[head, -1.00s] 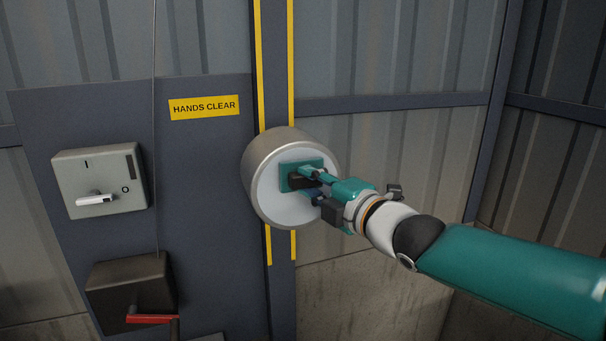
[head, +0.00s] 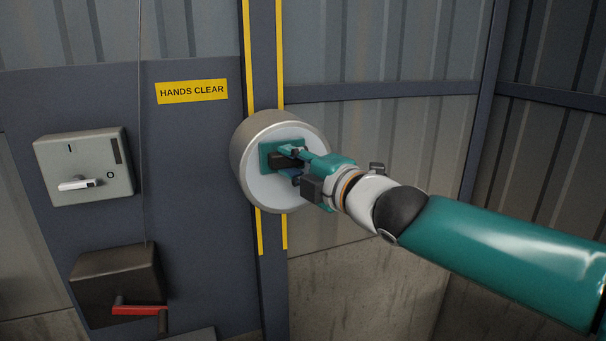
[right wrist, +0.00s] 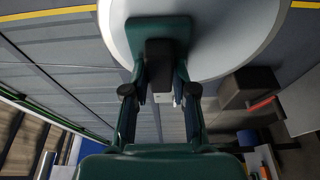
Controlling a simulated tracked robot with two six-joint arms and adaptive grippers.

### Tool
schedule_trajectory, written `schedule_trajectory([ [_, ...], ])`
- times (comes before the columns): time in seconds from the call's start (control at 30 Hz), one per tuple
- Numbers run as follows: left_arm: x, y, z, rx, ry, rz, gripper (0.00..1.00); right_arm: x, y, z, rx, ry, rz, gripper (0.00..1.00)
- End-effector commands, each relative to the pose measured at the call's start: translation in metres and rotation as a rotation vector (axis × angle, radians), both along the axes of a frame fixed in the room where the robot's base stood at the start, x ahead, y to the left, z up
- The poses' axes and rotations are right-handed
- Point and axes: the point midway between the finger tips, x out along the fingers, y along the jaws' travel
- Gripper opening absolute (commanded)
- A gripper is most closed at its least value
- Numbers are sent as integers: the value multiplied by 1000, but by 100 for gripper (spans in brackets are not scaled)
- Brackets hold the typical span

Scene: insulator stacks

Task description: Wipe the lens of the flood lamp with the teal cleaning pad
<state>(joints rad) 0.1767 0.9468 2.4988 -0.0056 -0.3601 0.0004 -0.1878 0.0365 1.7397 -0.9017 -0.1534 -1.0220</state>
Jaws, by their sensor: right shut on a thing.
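The flood lamp (head: 258,143) is a round grey housing with a pale lens (head: 268,190), mounted on a dark post. My right gripper (head: 293,161) is in front of the lens and shut on the dark grip of the teal cleaning pad (head: 266,150). The pad lies flat at the lens, left of and above its middle, and appears to touch it. In the right wrist view the pad (right wrist: 146,27) is against the pale lens (right wrist: 225,40), with the fingers (right wrist: 159,97) on either side of its dark grip. My left gripper is not in view.
A grey switch box (head: 84,165) with a white lever is on the panel at left. Below it is a dark box (head: 112,280) with a red handle (head: 140,310). A thin cable runs down to it. A yellow "HANDS CLEAR" sign (head: 192,91) is above. Corrugated wall stands behind.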

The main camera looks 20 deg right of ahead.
Motion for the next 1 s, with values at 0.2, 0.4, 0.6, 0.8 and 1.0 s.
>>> schedule_trajectory([
  [0.2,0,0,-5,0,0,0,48,1,6,-1,0,2,2,0],
  [0.4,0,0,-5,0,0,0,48,0,5,-1,0,3,2,0],
  [0.6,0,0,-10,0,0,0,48,-11,5,-1,-1,2,1,0],
  [0.8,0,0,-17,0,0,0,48,-32,4,-1,0,-1,2,0],
  [1.0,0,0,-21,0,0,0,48,-51,3,0,0,0,1,0],
])
